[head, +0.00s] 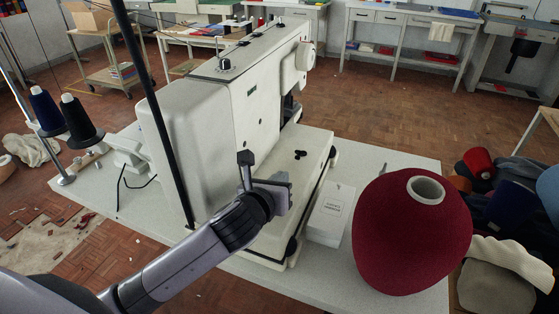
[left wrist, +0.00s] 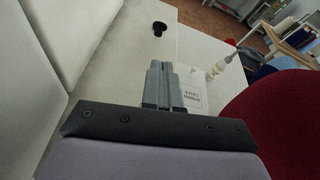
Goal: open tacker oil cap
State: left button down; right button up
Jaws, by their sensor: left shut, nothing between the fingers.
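The white tacker machine (head: 215,120) stands on a pale table. A small black cap-like piece (head: 300,154) lies on its flat bed and looks like the oil cap; it also shows in the left wrist view (left wrist: 159,29). Whether it is open or shut I cannot tell. My left gripper (head: 284,190) is over the front part of the bed, apart from the black piece and nearer the camera. Its fingers (left wrist: 164,86) are together and empty. My right gripper is in neither view.
A white labelled box (head: 328,214) stands beside the bed. A large dark red cone (head: 412,235) is right of it. A small white bottle (left wrist: 218,68) shows behind the box in the left wrist view. Thread spools (head: 80,120) stand at the left.

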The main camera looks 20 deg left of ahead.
aim_at(293, 174)
pick_arm(q)
jog(key=shift+a+f+m, duration=0.1)
jog(key=shift+a+m, duration=0.1)
jog(key=shift+m, duration=0.6)
jog(key=shift+w, duration=0.15)
jog(key=shift+b+x, duration=0.35)
jog(key=shift+x, duration=4.45)
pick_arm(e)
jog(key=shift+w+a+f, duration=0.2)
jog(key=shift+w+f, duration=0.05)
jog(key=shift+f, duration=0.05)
pick_arm(q)
jog(key=shift+w+f, duration=0.1)
